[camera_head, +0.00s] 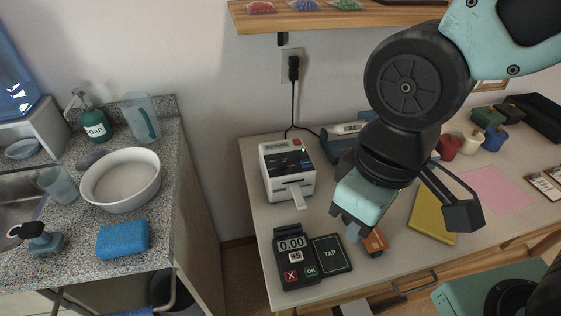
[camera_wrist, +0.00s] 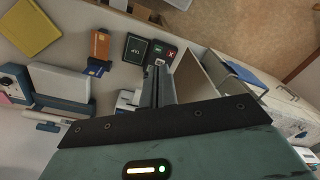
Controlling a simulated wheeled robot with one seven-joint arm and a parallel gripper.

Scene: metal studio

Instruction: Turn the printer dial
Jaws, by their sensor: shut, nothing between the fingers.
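The white label printer (camera_head: 280,183) stands on the table left of my gripper in the head view. It has a dark top panel, a small green light and a paper strip out of its front. I cannot make out a dial on it. My gripper (camera_head: 353,232) is shut and empty, pointing down, to the right of the printer and clear of it. In the wrist view the closed fingers (camera_wrist: 157,75) show in the middle. A white piece, perhaps the printer (camera_wrist: 124,101), is mostly hidden behind them.
A card terminal (camera_head: 291,260) with a TAP pad (camera_head: 331,254) stands in front of the printer. A blue device (camera_head: 335,146) is behind. A shelf (camera_head: 330,18) hangs above; the counter (camera_head: 190,215) is left.

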